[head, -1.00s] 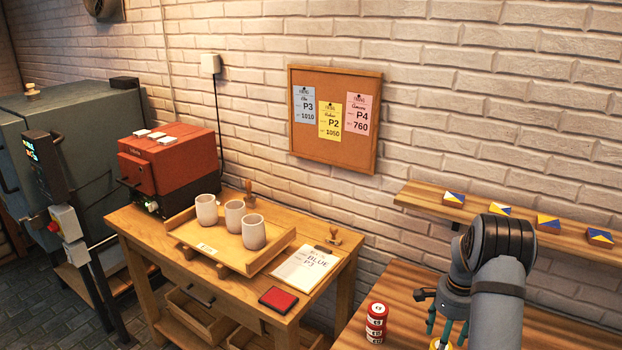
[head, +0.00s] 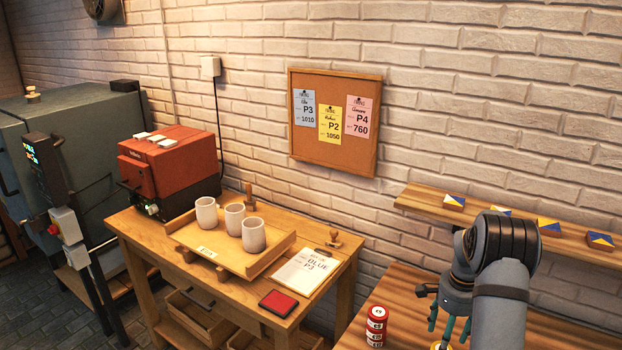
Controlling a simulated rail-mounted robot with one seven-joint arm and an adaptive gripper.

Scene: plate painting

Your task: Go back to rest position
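My gripper (head: 449,328) is at the lower right, above the wooden table (head: 400,292). Its teal fingers point down and stand apart. My forearm hides part of it. I see nothing between the fingers, though a small yellowish round thing (head: 438,345) shows just below them at the picture's bottom edge.
A wall shelf (head: 420,203) with several blue and yellow boxes runs behind my arm. To the left, a workbench (head: 345,278) holds a tray (head: 182,222) with three cups, a clipboard sheet (head: 305,270) and a red pad (head: 279,303).

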